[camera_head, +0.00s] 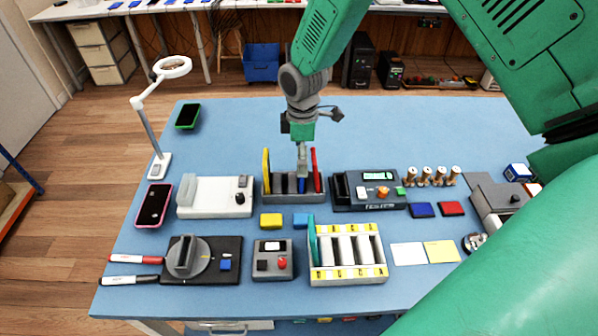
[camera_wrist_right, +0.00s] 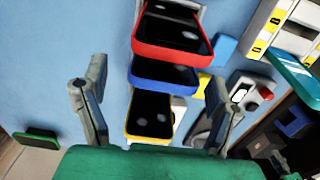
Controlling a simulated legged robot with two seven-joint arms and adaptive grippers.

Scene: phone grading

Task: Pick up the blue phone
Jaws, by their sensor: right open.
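The blue phone (camera_head: 301,185) stands in a dark slotted rack (camera_head: 272,197) between a yellow phone (camera_head: 266,164) and a red phone (camera_head: 316,172). In the right wrist view the blue phone (camera_wrist_right: 163,73) lies between the red phone (camera_wrist_right: 170,36) and the yellow phone (camera_wrist_right: 149,117). My right gripper (camera_head: 302,148) is directly above the rack, pointing down at the blue phone. In the wrist view my right gripper (camera_wrist_right: 155,92) has its fingers spread wide on either side of the blue phone, with nothing gripped. My left gripper is out of view.
A white device (camera_head: 216,197) stands left of the rack and a dark tester (camera_head: 368,190) right of it. In front are a yellow block (camera_head: 271,220) and a cream labelled rack (camera_head: 347,276) holding a teal phone. A lamp (camera_head: 148,120) stands at left. The table behind the rack is mostly clear.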

